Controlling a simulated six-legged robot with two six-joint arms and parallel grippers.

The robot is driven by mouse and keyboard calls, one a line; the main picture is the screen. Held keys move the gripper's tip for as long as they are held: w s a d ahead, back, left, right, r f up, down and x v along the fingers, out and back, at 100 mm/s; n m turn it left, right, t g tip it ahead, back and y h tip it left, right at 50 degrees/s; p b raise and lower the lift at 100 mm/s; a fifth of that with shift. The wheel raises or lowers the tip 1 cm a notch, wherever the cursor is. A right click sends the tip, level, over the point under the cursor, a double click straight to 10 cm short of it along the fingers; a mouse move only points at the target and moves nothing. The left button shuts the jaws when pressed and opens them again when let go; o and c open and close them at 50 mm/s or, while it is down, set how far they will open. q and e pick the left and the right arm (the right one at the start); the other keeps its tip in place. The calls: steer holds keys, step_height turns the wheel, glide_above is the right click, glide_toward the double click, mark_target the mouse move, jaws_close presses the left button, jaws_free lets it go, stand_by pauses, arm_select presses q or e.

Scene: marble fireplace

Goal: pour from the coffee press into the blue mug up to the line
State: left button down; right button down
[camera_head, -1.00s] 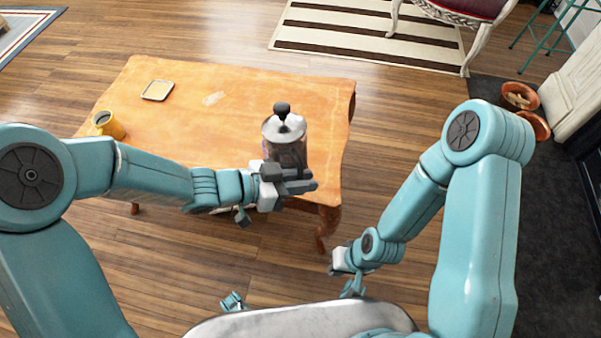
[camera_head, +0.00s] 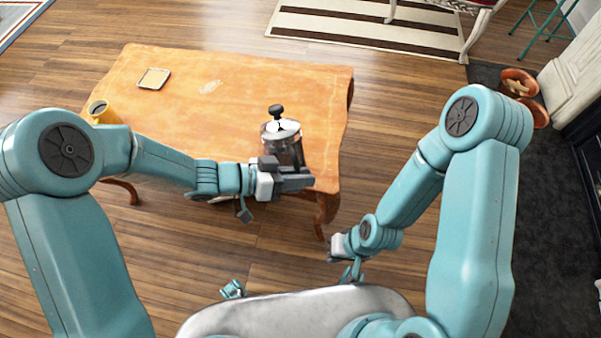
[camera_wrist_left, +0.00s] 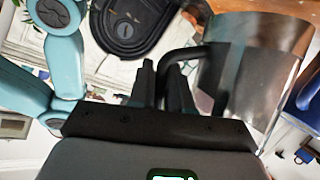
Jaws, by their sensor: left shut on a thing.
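The coffee press (camera_head: 283,140), a clear and metal cylinder with a black knob, is at the table's near right edge. My left gripper (camera_head: 305,181) is shut on its black handle. In the left wrist view the handle of the coffee press (camera_wrist_left: 255,75) runs between the left gripper's fingers (camera_wrist_left: 165,85). I cannot tell whether the press touches the table. My right gripper (camera_head: 338,248) is low in front of the table, apart from the press; its jaw opening is unclear. I cannot make out the blue mug or its line in the head view.
The wooden table (camera_head: 220,120) has a yellow mug (camera_head: 103,112) at its left edge and a small square dish (camera_head: 153,78) at the back left. The middle of the tabletop is mostly clear. Clay pots (camera_head: 520,85) stand on the floor at right.

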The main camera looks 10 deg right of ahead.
mark_target(295, 161)
arm_select(q)
step_height(295, 161, up, 2)
steer(key=shift+r+n+p, duration=0.1)
steer(key=shift+n+p, duration=0.2)
steer(key=shift+p, duration=0.65)
steer(key=shift+g, duration=0.3)
steer(key=shift+w+f+n+h, duration=0.3)
steer(key=shift+f+n, duration=0.1)
steer(key=shift+f, duration=0.2)
steer(key=shift+w+a+r+n+g+p, duration=0.15)
steer(key=shift+w+r+n+g+p, duration=0.4)
steer(key=shift+p, duration=0.6)
steer(key=shift+s+r+p, duration=0.1)
steer(key=shift+r+p, duration=0.1)
steer(key=shift+p, duration=0.15)
steer(key=shift+w+a+r+n+h+p, duration=0.2)
steer(key=shift+w+n+h+p, duration=0.3)
steer(key=shift+p, duration=0.45)
steer(key=shift+s+f, duration=0.1)
steer(key=shift+r, duration=0.2)
